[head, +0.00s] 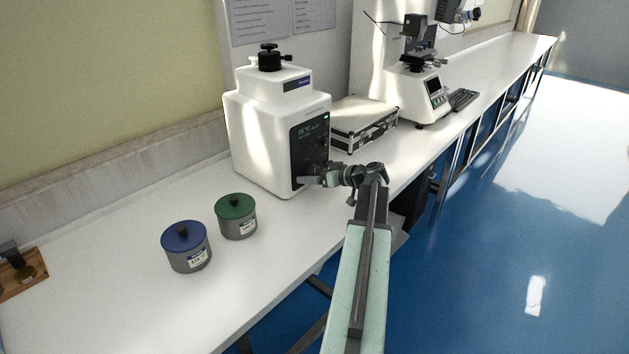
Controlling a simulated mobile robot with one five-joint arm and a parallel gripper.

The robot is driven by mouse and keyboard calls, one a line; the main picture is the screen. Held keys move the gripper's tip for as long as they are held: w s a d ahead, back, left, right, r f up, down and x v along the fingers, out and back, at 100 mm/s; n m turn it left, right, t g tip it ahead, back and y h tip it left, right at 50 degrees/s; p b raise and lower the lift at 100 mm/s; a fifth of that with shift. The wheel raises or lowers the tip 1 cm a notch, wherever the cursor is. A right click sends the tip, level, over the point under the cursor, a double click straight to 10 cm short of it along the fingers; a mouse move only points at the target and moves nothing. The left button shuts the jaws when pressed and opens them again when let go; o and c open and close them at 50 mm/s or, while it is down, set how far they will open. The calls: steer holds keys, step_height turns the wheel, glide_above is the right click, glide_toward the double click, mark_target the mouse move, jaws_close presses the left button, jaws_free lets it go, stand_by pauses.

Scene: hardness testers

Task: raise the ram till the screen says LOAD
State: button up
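A white press-like machine (262,135) with a black knob on top stands on the white bench. Its black front panel (310,150) faces right and carries a small screen (309,130) with green text. The text looks like a temperature reading with a second line, too small to read surely. No ram can be made out from here. My gripper (308,181) is at the lower part of the black panel, close to it or touching; I cannot tell which. My wrist and gripper cover part of the panel's controls, and the finger opening is too small to judge.
A blue-lidded pot (187,257) and a green-lidded pot (236,225) stand in front of the machine. A silver-edged case (362,125) lies behind it. A hardness tester (418,92) and keyboard (462,99) are farther back. Blue floor lies open right.

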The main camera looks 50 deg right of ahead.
steer(key=c, duration=1.4)
steer(key=shift+o, duration=0.2)
steer(key=shift+m+y, duration=0.3)
steer(key=m+y+b, duration=0.1)
steer(key=m, duration=0.1)
steer(key=shift+f+m+t+y+b, duration=0.15)
steer(key=shift+m+t+y+b, duration=0.15)
steer(key=shift+m+y+b, duration=0.1)
steer(key=m+t+y+b, duration=0.1)
steer(key=m+y+b, duration=0.1)
steer(key=m+b, duration=0.2)
steer(key=shift+a+m, duration=0.2)
steer(key=shift+m, duration=0.1)
steer(key=m+t+b, duration=0.1)
steer(key=m+b, duration=0.1)
steer(key=m+t+y+b, duration=0.1)
steer(key=m+b, duration=0.1)
steer(key=m, duration=0.1)
steer(key=shift+r+m, duration=0.2)
steer(key=shift+m, duration=0.1)
steer(key=shift+r+m+t+b, duration=0.2)
steer(key=shift+m+t+b, duration=0.55)
steer(key=shift+m, duration=0.6)
steer(key=shift+r+m+t+b, duration=0.15)
steer(key=shift+m+t+b, duration=0.4)
steer(key=shift+m+b, duration=0.6)
steer(key=shift+m, duration=0.3)
